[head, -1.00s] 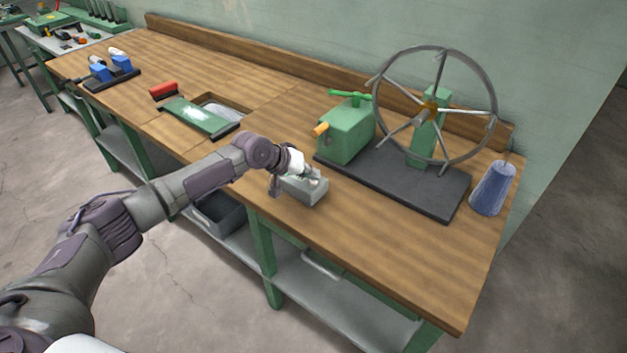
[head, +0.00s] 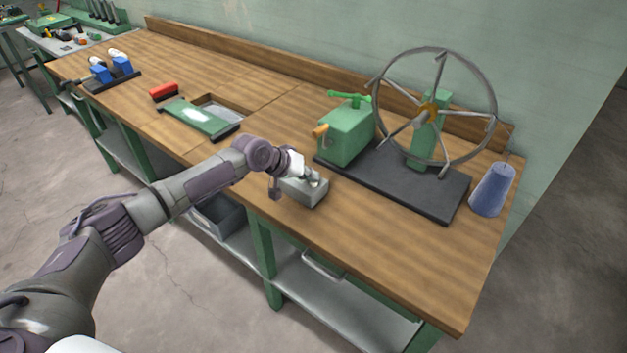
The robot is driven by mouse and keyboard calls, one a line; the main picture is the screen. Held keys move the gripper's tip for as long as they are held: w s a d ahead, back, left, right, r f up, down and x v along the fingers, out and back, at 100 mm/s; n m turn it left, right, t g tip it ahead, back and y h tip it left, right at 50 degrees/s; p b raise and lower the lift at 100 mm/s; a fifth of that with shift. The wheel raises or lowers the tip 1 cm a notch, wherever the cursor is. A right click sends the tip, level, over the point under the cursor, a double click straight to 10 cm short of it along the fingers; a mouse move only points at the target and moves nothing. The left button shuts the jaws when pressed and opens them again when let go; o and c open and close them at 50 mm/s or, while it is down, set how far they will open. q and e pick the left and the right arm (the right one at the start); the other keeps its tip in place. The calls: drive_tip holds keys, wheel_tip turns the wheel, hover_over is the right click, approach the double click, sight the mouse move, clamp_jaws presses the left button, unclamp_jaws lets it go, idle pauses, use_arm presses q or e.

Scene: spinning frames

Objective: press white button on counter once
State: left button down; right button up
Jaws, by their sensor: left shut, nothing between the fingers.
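A small grey box (head: 309,195) sits on the wooden counter (head: 400,240) near its front edge. The white button is not clearly visible; my gripper covers much of the box's top. My left gripper (head: 318,181) is shut and empty, with its fingertips at the top of the box. Whether they touch it or hover just above cannot be told. My right gripper is not in view.
Behind the box stands a black base (head: 420,190) with a green crank housing (head: 346,132) and a large spoked wheel (head: 437,105). A blue cone (head: 492,190) is at the right end. A green panel (head: 200,118) and red brush (head: 164,91) lie left.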

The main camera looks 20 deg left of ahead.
sight(311, 183)
use_arm(q)
drive_tip(key=shift+r+p, duration=0.55)
drive_tip(key=shift+r, duration=0.2)
wheel_tip(311, 183, up, 5)
drive_tip(key=p, duration=0.4)
drive_tip(key=shift+r+p, duration=0.1)
drive_tip(key=shift+p, duration=0.3)
